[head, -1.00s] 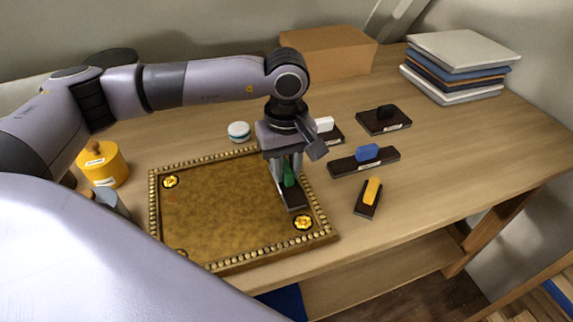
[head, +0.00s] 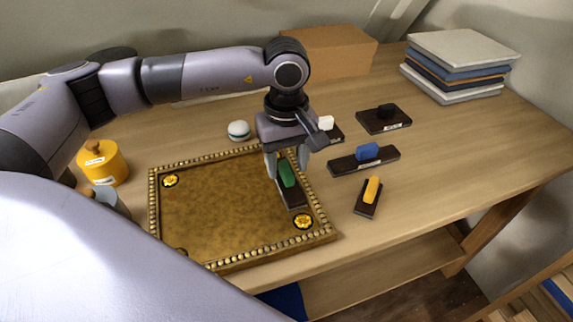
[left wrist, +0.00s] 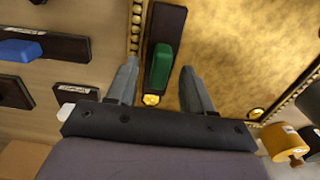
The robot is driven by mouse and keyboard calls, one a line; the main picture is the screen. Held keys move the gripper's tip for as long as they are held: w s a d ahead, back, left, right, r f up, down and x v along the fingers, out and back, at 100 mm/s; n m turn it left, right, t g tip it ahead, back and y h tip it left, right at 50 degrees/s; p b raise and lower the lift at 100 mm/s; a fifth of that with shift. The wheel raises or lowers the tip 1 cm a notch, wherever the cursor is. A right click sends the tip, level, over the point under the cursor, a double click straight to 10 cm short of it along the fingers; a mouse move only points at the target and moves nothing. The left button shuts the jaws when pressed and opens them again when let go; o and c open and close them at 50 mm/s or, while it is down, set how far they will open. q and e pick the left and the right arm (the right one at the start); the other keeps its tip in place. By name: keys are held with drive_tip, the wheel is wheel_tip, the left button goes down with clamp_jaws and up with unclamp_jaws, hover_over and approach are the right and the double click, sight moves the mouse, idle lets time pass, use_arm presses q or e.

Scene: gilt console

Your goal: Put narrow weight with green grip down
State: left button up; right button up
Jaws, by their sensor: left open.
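The narrow weight with the green grip (head: 287,174) has a dark base and lies on the gilt panel (head: 215,205), near its beaded right edge and just behind a yellow rosette. In the left wrist view the green grip (left wrist: 161,62) stands on the long dark base. My left gripper (head: 286,170) is open just behind and above the weight. In the left wrist view its two fingers (left wrist: 158,66) stand on either side of the grip, with a gap on each side. My right gripper is not in view.
Right of the panel lie weights with orange (head: 372,190), blue (head: 368,152), black (head: 386,112) and white (head: 326,123) grips. A yellow pot (head: 104,165) stands left. A white-and-blue round object (head: 239,130) is behind the panel. A box (head: 330,52) and stacked books (head: 460,65) stand farther back.

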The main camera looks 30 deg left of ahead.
sight(286, 168)
use_arm(q)
wheel_tip(286, 168, up, 11)
drive_tip(key=shift+f+b, duration=0.2)
drive_tip(key=shift+b, duration=0.15)
idle(0.4)
